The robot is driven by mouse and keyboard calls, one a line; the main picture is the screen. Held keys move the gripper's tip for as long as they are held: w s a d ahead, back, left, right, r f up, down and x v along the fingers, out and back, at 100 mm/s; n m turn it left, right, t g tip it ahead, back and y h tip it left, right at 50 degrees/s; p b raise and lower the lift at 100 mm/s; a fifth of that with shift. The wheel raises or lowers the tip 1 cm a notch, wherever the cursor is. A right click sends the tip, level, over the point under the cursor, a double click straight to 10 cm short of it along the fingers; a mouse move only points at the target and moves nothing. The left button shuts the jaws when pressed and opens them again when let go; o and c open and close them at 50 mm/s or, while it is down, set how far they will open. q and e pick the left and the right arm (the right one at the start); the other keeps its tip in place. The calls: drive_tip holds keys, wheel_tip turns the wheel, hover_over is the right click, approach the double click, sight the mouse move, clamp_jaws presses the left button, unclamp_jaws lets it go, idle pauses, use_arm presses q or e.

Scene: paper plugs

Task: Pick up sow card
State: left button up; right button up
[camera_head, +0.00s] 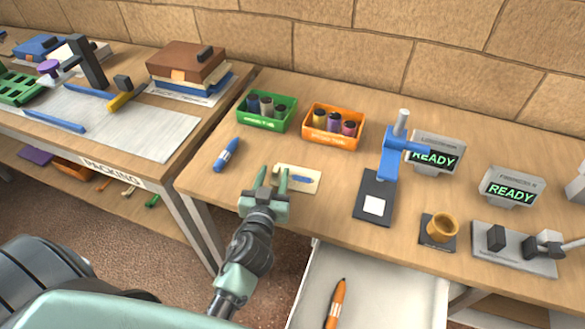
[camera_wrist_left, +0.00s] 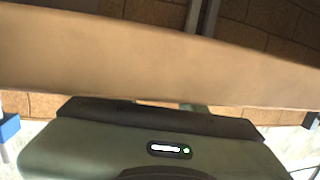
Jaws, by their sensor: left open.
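A cream card (camera_head: 308,174) with a blue elongated mark lies near the front of the workbench in the head view; I cannot read any wording on it. My left gripper (camera_head: 274,173) is open at the card's left end. Its fingers point toward the bench's back, and the right finger overlaps the card in the picture. Whether the fingers touch the card is not clear. In the left wrist view, a broad tan surface (camera_wrist_left: 160,60) crosses in front of the gripper body; I cannot tell what it is. My right gripper is not in view.
A blue marker (camera_head: 226,154) lies left of the card. Green (camera_head: 267,124) and orange (camera_head: 331,142) bins with plugs stand behind it. A blue press (camera_head: 391,160) stands to the right. An open drawer (camera_head: 375,290) below the bench's front edge holds an orange marker (camera_head: 337,304).

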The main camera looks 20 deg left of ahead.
use_arm(q)
drive_tip(key=shift+s+r, duration=0.1)
drive_tip(key=shift+s, duration=0.1)
drive_tip(key=shift+s+d+r, duration=0.1)
drive_tip(key=shift+s+d, duration=0.05)
drive_tip(key=shift+s, duration=0.05)
drive_tip(key=c, duration=0.6)
drive_tip(key=shift+w, duration=0.1)
clamp_jaws()
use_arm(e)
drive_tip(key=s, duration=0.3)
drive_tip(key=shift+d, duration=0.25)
